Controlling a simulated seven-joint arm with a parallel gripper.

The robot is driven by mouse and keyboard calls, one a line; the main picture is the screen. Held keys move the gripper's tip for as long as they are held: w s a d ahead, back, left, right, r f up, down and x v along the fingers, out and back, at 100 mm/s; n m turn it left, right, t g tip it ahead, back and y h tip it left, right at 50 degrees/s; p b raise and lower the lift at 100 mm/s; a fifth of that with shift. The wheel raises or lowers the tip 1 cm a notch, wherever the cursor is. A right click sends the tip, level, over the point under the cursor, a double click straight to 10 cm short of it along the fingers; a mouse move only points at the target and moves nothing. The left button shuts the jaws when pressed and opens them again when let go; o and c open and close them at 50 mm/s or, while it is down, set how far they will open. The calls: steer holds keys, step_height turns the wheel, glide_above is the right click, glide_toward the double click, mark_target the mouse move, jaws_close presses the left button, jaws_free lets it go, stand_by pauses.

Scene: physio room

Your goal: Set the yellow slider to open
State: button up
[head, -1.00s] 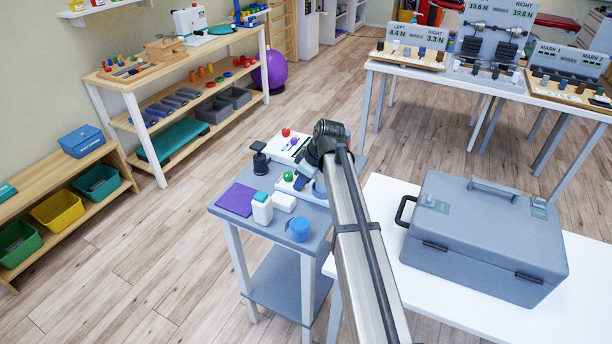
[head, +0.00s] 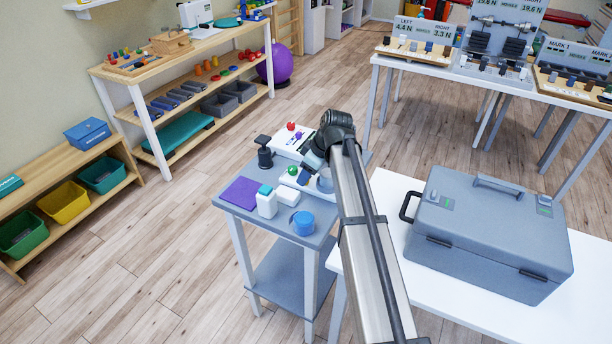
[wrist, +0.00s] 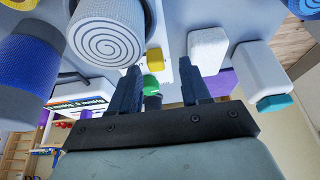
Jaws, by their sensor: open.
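A white panel (head: 291,138) with a red knob (head: 291,126) and a purple knob stands at the back of the small grey table. A green knob (head: 293,170) is in front of it, and shows between my fingers in the wrist view (wrist: 154,86). My gripper (head: 304,178) is over this table, partly hidden by my arm. In the wrist view my gripper (wrist: 160,68) has its two dark fingers apart, with nothing held. A yellow round thing (wrist: 18,4) is cut off at that view's top left corner.
The small grey table (head: 285,221) also holds a purple mat (head: 240,193), a white bottle (head: 266,204), a blue cup-like thing (head: 303,223) and a black stamp-like thing (head: 264,151). A large grey case (head: 490,233) stands on the white table at right.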

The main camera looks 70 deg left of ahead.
steer(key=v, duration=1.2)
steer(key=shift+r, duration=0.2)
steer(key=w+d+f+n+g, duration=0.1)
steer(key=d+f+n+g, duration=0.1)
steer(key=d+f, duration=0.85)
steer(key=d+f+n+g+h, duration=0.15)
steer(key=d+f, duration=0.35)
steer(key=d, duration=1)
steer(key=w+d+f+n+g, duration=0.1)
steer(key=d+f+n+g, duration=0.1)
steer(key=d+f, duration=0.85)
steer(key=w+d+f+m+t, duration=0.1)
steer(key=w+d+f+m, duration=0.4)
steer(key=d+f+m, duration=0.45)
steer(key=w+d+f+m+t, duration=0.1)
steer(key=w+d+f+m, duration=0.4)
steer(key=d, duration=0.7)
steer(key=s+d+f+m+h, duration=0.1)
steer(key=s+d+f+m, duration=0.3)
steer(key=d+f+m, duration=0.5)
steer(key=s+d+f+m, duration=0.4)
steer(key=d+f+m, duration=0.5)
steer(key=d, duration=0.9)
steer(key=shift+s+f+h, duration=0.35)
steer(key=shift+f, duration=0.15)
